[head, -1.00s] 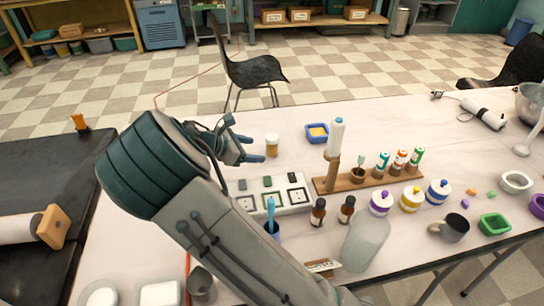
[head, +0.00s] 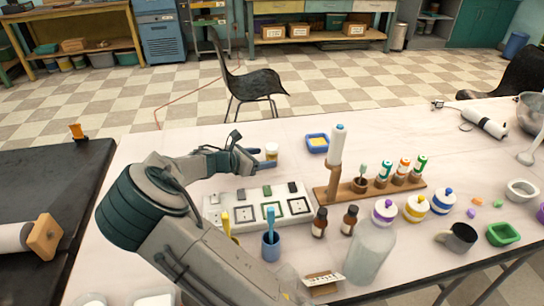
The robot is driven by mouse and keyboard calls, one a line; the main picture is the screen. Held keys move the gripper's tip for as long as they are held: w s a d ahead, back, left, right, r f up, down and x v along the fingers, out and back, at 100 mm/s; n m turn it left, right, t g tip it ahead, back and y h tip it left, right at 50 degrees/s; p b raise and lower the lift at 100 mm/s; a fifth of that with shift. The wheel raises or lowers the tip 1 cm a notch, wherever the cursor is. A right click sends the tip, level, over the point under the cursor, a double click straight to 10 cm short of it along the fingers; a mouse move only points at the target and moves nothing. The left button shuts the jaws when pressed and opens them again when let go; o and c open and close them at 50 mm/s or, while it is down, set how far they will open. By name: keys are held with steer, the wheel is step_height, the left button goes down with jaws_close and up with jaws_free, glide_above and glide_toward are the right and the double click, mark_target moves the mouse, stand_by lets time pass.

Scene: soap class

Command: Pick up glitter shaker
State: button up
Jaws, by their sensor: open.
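The glitter shaker appears to be the small clear jar (head: 272,150) with a white lid and yellow contents. It stands upright on the pale table, left of the blue tray. My gripper (head: 259,157) is open and reaches in from the left at the jar. One finger shows at the jar's left side, and the other passes low across its near side, partly hiding its base. I cannot tell whether either finger touches it.
A blue tray (head: 317,143) holds something yellow. A wooden rack (head: 332,193) carries a tall white bottle and several small bottles. A white panel (head: 213,212) and a blue cup with a brush (head: 271,247) lie nearer.

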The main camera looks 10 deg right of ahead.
mark_target(271, 146)
steer(key=x, duration=0.4)
steer(key=shift+s+d, duration=0.1)
steer(key=shift+d, duration=0.15)
steer(key=c, duration=0.9)
step_height(271, 146, up, 4)
steer(key=shift+r, duration=0.1)
steer(key=s+d+r+p, duration=0.6)
steer(key=s+d+r, duration=0.2)
steer(key=r, duration=0.3)
steer(key=shift+d+r, duration=0.3)
steer(key=shift+r, duration=0.05)
